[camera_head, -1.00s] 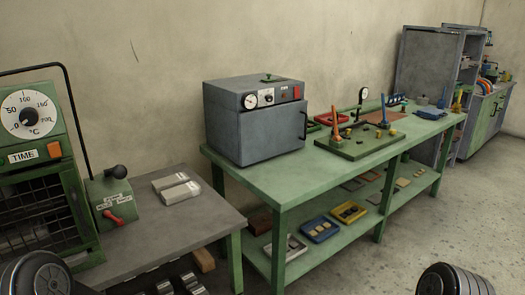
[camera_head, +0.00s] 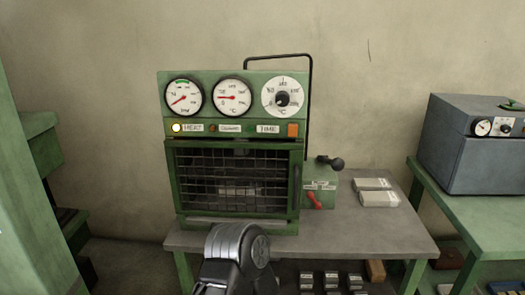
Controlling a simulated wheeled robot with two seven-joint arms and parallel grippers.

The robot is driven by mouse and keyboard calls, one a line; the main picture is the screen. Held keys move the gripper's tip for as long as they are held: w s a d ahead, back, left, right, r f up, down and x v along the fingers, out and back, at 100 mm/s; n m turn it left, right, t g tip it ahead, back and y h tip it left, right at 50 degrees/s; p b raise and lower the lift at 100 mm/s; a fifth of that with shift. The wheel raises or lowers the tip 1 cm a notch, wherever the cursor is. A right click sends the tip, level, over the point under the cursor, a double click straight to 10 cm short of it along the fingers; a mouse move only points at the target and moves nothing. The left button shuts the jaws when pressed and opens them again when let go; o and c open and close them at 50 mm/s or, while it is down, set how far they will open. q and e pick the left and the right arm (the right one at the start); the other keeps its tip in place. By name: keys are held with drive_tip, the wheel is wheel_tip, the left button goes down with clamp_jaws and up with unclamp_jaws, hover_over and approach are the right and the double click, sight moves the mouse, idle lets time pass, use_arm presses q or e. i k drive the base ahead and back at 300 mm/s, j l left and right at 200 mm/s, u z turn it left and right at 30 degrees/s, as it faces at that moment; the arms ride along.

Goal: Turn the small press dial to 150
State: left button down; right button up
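The small green press (camera_head: 236,150) stands on a grey table, facing me, with a wire-mesh front over its chamber. Its panel carries two white gauges with red needles, the left gauge (camera_head: 184,97) and the middle gauge (camera_head: 232,97). To their right is the white dial (camera_head: 283,82) with a black knob (camera_head: 282,99) at its centre and a °C scale. The knob's pointer direction is too small to read now. Neither gripper shows; only a grey rounded part of my own arm (camera_head: 238,252) rises at the bottom centre, in front of the table.
A green control box (camera_head: 320,185) with a red lever and black knob sits right of the press. Pale blocks (camera_head: 375,190) lie beside it on the grey table (camera_head: 390,230). A grey oven (camera_head: 480,145) stands on a green bench at right. Green machinery (camera_head: 25,180) is at left.

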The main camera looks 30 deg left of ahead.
sight(283, 100)
drive_tip(key=k+j+u, duration=0.1)
drive_tip(key=u, duration=0.25)
drive_tip(key=j+u, duration=0.4)
drive_tip(key=u, duration=0.25)
drive_tip(key=k+j, duration=0.05)
